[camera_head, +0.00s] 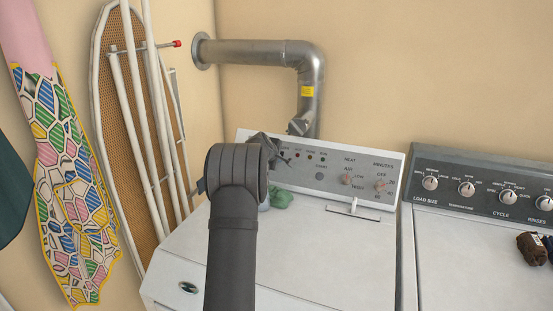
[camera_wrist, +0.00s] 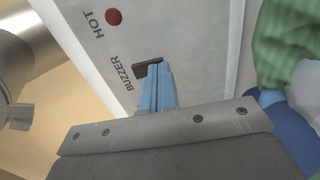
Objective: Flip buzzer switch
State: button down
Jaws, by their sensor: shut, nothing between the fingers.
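The buzzer switch (camera_wrist: 142,71) is a small dark rectangle beside the word BUZZER on the white control panel (camera_wrist: 185,50), seen in the wrist view. My gripper (camera_wrist: 157,67) has slim blue fingers pressed together with nothing between them. Their tips overlap the right end of the switch in the wrist view; I cannot tell whether they touch it. In the head view the panel (camera_head: 335,158) stands at the back of the left white machine (camera_head: 330,255). My arm and gripper cover its left end there, hiding the switch.
A green cloth (camera_head: 281,199) lies by the panel, right of my gripper. A metal duct (camera_head: 255,53) runs along the wall behind. An ironing board (camera_head: 125,130) and a patterned apron (camera_head: 65,185) hang at left. A second machine (camera_head: 480,270) stands at right with a dark brown item (camera_head: 532,248).

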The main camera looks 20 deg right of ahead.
jog(key=shift+w+d+f, duration=0.1)
jog(key=shift+f, duration=0.1)
dwell(0.3)
jog(key=shift+r, duration=0.8)
jog(key=s+a+r, duration=0.5)
jog(key=s+a, duration=0.4)
jog(key=shift+r, duration=0.25)
dwell(0.5)
